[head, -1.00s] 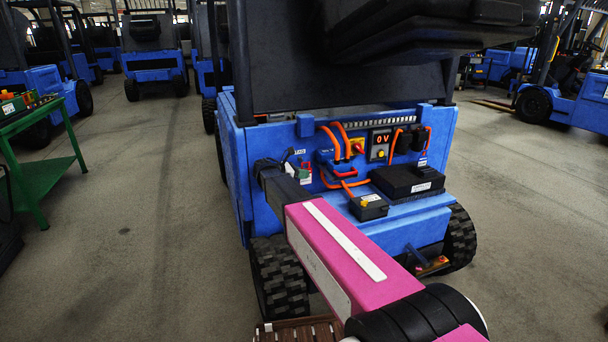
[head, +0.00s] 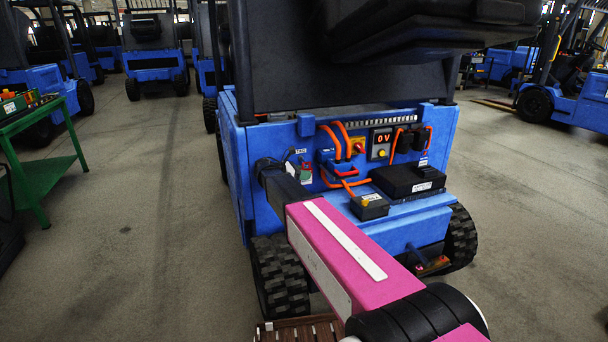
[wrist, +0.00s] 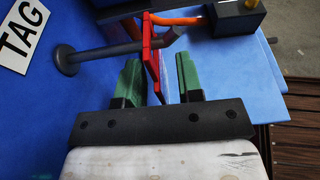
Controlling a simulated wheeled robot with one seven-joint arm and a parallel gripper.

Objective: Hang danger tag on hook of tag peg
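The danger tag (wrist: 153,55) is a thin red plate, seen nearly edge-on in the wrist view. The grey tag peg (wrist: 105,53) sticks out from a round base on the blue panel. Its rod meets the tag, and its bent hook end shows just right of the tag, so the tag appears to be around the peg. My gripper (wrist: 158,78) has two green fingers, one on each side of the tag's lower part. A gap shows between the tag and the right finger; the left finger is close to the tag. In the head view my gripper (head: 302,172) is small beside the panel.
A white label reading TAG (wrist: 22,35) is on the panel beside the peg. Orange cables (head: 340,140), a display reading 0 V (head: 382,138) and a black box (head: 408,180) are to the right on the truck. A small dark box (head: 369,206) sits on its ledge.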

